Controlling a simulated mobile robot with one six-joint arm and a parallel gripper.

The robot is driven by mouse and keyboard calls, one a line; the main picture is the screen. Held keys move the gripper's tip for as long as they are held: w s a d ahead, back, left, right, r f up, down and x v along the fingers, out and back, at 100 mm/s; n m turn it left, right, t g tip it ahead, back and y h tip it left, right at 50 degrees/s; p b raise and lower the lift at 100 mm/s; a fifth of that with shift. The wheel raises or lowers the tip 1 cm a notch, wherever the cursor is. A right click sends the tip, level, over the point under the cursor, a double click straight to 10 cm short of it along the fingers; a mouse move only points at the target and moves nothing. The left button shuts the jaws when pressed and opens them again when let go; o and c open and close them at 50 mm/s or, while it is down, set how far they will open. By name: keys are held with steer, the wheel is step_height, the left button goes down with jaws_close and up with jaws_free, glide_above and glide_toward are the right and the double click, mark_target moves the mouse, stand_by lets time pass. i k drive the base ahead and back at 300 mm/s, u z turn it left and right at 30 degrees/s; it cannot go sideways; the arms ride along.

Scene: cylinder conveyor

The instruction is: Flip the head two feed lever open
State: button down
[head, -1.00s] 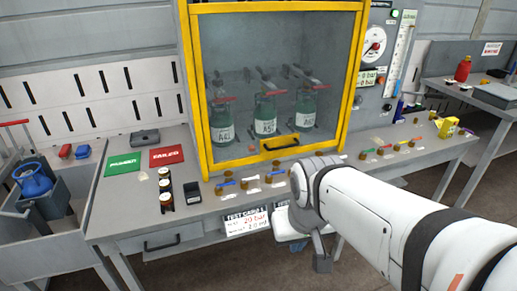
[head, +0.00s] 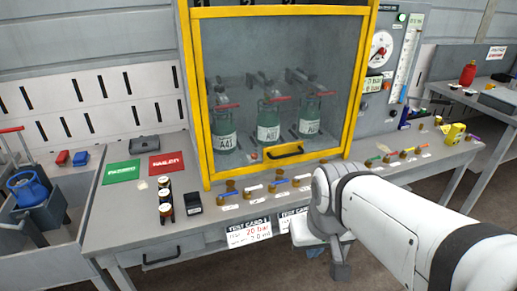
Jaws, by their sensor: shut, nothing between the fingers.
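A row of small brass valves with coloured levers stands on the bench in front of the yellow-framed cabinet (head: 193,100). A blue-levered valve (head: 280,183) is near the middle of that row. More valves with coloured levers (head: 390,156) continue to the right, beyond my arm. The labels are too small to read, so I cannot tell which lever is head two's. Inside the cabinet, the middle green cylinder (head: 268,120) stands between two others. My gripper (head: 341,270) hangs down in front of the bench edge, low and right of the left valve row. It is shut and empty, apart from the levers.
Green (head: 121,172) and red (head: 168,164) mats lie behind. A gauge panel (head: 385,65) is right of the cabinet. My arm crosses the lower right, hiding some bench.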

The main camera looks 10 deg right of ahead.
mark_target(287, 180)
steer(key=i, duration=0.9)
steer(key=z, duration=0.05)
